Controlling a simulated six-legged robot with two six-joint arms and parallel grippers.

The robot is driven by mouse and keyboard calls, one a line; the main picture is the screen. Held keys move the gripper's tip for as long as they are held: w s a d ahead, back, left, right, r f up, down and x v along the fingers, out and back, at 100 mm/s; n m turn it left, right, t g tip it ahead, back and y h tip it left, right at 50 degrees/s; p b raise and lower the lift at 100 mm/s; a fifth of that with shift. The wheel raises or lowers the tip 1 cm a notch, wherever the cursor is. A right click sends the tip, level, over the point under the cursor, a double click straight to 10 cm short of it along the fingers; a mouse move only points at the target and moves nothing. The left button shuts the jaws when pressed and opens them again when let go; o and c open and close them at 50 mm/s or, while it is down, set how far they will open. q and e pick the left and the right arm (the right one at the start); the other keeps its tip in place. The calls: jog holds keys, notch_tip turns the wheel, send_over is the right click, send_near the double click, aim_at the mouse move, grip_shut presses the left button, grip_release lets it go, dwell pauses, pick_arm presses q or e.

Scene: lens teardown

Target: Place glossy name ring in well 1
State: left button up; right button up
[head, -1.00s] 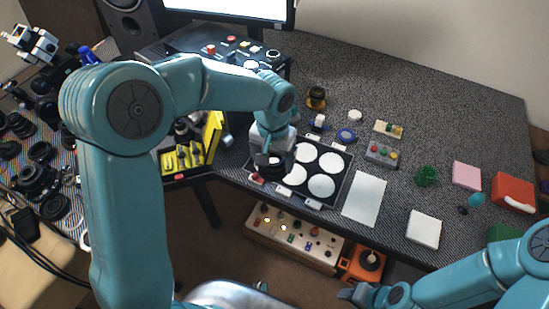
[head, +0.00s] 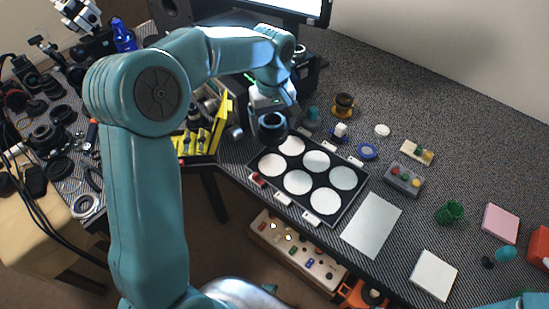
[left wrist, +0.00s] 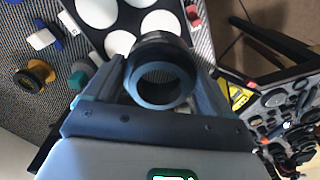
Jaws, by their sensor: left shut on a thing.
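The glossy name ring (head: 272,128), dark and round with an open middle, is held by my left gripper (head: 270,112) near the back left corner of the black tray (head: 307,172). In the left wrist view the ring (left wrist: 163,52) sits between the two fingers (left wrist: 160,85), its hole facing the camera. The tray has several round white wells, and those I can see look empty. No numbers can be read, so I cannot tell which is well 1. The ring hides a little of the tray corner. My right gripper is out of view.
A yellow bin (head: 218,125) stands left of the tray. A black-and-amber part (head: 343,104), a blue ring (head: 367,151) and a grey button box (head: 404,180) lie behind and right. A white sheet (head: 372,225) lies right of the tray.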

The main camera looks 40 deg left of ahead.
pick_arm(q)
notch_tip(320, 180, down, 9)
jog(key=shift+s+a+r, duration=0.1)
jog(key=shift+s+r, duration=0.05)
notch_tip(320, 180, down, 4)
jog(key=shift+s+r, duration=0.15)
jog(key=shift+r, duration=0.1)
jog(key=shift+w+f, duration=0.2)
jog(key=shift+f, duration=0.2)
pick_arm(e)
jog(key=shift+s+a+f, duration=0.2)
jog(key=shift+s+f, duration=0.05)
pick_arm(q)
jog(key=shift+s+r, duration=0.1)
jog(key=shift+s, duration=0.05)
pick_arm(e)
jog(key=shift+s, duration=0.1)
